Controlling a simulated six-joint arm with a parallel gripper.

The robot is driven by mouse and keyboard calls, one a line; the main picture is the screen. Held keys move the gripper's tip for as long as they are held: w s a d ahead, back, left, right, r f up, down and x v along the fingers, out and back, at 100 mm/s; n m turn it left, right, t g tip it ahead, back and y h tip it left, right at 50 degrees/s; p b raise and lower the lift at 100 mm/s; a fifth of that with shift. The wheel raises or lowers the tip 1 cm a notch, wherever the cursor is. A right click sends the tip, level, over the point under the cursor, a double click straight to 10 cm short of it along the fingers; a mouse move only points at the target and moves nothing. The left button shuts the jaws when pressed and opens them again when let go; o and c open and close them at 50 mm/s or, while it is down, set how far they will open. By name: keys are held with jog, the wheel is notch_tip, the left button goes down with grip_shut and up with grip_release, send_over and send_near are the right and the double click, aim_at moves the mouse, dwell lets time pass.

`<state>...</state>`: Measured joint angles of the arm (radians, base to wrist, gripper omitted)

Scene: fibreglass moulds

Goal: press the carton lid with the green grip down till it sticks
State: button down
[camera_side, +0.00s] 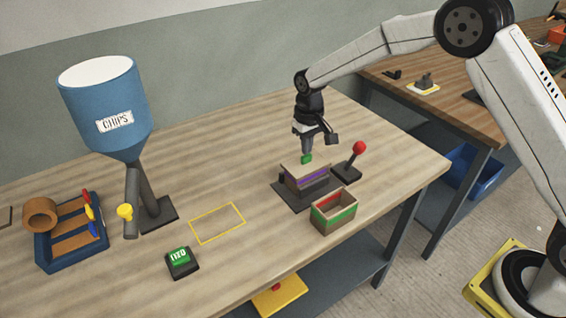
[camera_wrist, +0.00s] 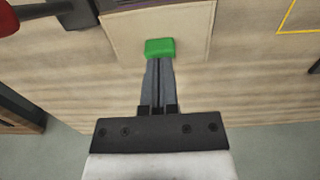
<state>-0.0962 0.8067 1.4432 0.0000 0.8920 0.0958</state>
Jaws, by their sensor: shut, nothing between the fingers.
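The carton (camera_side: 308,181) with a purple band stands on a dark base plate. Its brown lid (camera_side: 292,168) lies over its top, and the green grip (camera_side: 307,159) stands up from the lid. In the wrist view the lid (camera_wrist: 190,30) is a flat tan panel with the green grip (camera_wrist: 160,47) on it. My gripper (camera_side: 307,152) points down right over the green grip, shut and empty. In the wrist view the closed fingertips (camera_wrist: 160,60) meet the grip's near edge; I cannot tell touching from just above. Whether the lid sits flush is too small to tell.
A red-knobbed lever (camera_side: 359,148) stands close behind the carton at right. An open carton (camera_side: 333,211) with green and red bands stands in front. A blue chips hopper (camera_side: 105,100), a green button box (camera_side: 181,262) and a yellow outline (camera_side: 217,222) are left; the table between is clear.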

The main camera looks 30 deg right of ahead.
aim_at(307, 156)
jog(key=shift+f, duration=0.5)
dwell(0.8)
jog(key=shift+r, duration=0.1)
jog(key=shift+r, duration=3.45)
jog(key=shift+s, duration=0.15)
jog(key=s+d+t, duration=0.1)
jog(key=s+d, duration=0.1)
jog(key=s, duration=1)
jog(key=s+d+f+t, duration=0.1)
jog(key=s+d, duration=0.2)
jog(key=s, duration=0.9)
jog(key=shift+s+f+t, duration=0.3)
jog(key=shift+s, duration=0.05)
